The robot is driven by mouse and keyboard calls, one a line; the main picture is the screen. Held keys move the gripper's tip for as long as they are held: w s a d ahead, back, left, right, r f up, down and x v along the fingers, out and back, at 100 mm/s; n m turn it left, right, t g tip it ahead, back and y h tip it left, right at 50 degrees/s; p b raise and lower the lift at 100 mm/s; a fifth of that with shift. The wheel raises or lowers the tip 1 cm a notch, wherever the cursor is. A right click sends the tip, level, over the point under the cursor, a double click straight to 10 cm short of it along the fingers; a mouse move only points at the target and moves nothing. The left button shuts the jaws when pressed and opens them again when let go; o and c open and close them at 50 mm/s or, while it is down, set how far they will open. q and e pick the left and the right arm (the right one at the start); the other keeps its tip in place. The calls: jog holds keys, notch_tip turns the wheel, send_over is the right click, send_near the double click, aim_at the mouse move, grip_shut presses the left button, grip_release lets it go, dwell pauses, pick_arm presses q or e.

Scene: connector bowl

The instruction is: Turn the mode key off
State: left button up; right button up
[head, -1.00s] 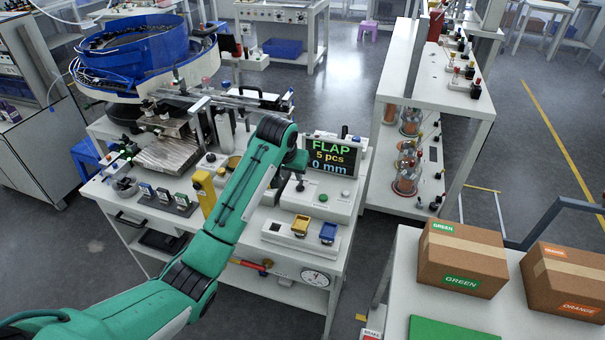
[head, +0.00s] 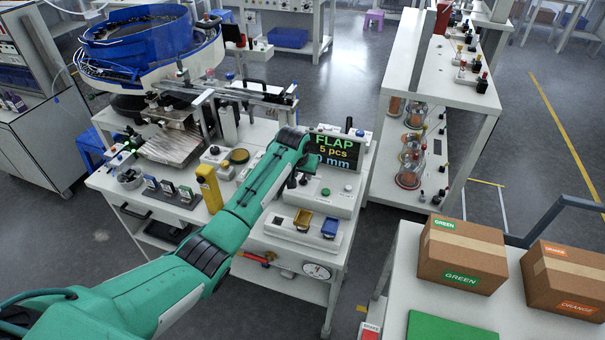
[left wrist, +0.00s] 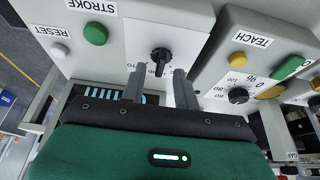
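A black key-like switch (left wrist: 160,58) stands on a white panel in the left wrist view; its label is only partly readable, so I cannot confirm it is the mode key. My left gripper (left wrist: 159,72) is open, with its two grey fingers apart, one on each side of the switch in the picture; I see no contact. In the head view the left gripper (head: 291,181) is over the control box (head: 338,205) below the display, mostly hidden by its own wrist. The switch cannot be made out there. My right gripper is not in view.
Close to the switch are a green button (left wrist: 96,33) by the STROKE label, a white RESET button (left wrist: 59,52), a yellow TEACH button (left wrist: 237,60) and a black scaled dial (left wrist: 237,95). The display (head: 336,150) stands behind the box. A blue bowl feeder (head: 140,42) is at the back left.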

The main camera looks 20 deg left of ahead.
pick_arm(q)
jog(key=shift+w+f, duration=0.25)
jog(key=shift+f, duration=0.35)
jog(key=shift+c, duration=0.2)
grip_shut()
